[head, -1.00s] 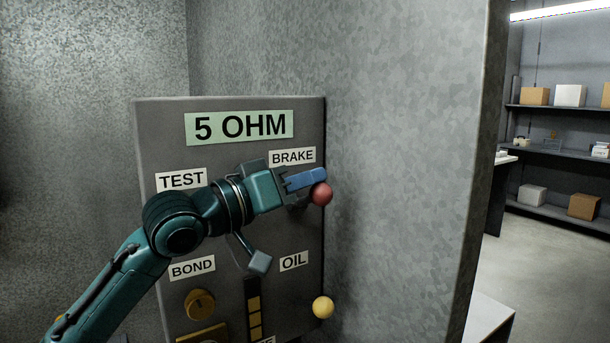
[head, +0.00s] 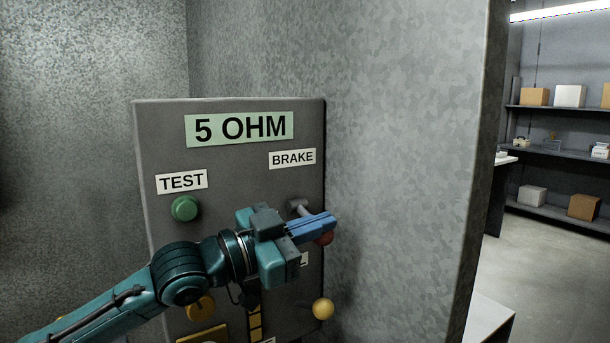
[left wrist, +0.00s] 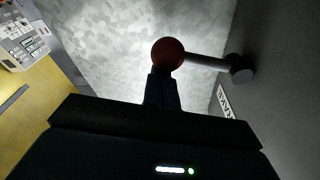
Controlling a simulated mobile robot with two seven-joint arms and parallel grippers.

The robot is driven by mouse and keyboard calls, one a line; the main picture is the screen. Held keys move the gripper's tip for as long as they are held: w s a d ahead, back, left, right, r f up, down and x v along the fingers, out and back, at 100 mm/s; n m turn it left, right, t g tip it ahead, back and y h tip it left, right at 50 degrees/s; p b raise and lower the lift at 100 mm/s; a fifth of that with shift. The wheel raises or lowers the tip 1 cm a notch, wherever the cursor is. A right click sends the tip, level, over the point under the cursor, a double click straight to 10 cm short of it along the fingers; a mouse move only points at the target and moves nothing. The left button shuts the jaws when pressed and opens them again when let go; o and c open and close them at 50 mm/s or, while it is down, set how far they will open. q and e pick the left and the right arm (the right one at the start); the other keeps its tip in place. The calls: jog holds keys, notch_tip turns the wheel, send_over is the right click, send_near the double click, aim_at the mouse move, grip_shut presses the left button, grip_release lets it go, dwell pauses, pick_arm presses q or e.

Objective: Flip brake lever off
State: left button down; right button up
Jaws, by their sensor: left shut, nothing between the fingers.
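The brake lever sits under the BRAKE label (head: 292,158) on the grey panel (head: 230,160). Its grey pivot (head: 298,205) shows in the head view, and its red ball (head: 326,238) is mostly behind my blue fingers. The lever slants downward to the right from the pivot. My left gripper (head: 332,220) is shut and empty, with its fingers over the ball. In the left wrist view the red ball (left wrist: 168,53) stands right at the fingertips (left wrist: 161,80), its rod (left wrist: 207,63) running to the panel. My right gripper is out of view.
A green TEST button (head: 185,208) is at the panel's left. A yellow ball (head: 323,308) is below the brake lever, and an orange knob (head: 201,307) is at lower left. A grey wall (head: 400,150) stands close at the right.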

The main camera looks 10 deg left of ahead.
pick_arm(q)
jog(key=shift+w+a+f+m, duration=0.1)
jog(key=shift+f+m, duration=0.6)
jog(key=shift+f, duration=0.3)
pick_arm(e)
jog(key=shift+w+d+r, duration=0.15)
jog(key=shift+w+d, duration=0.05)
jog(key=shift+w, duration=0.05)
pick_arm(q)
jog(key=shift+f, duration=0.1)
pick_arm(e)
jog(key=shift+s, duration=0.1)
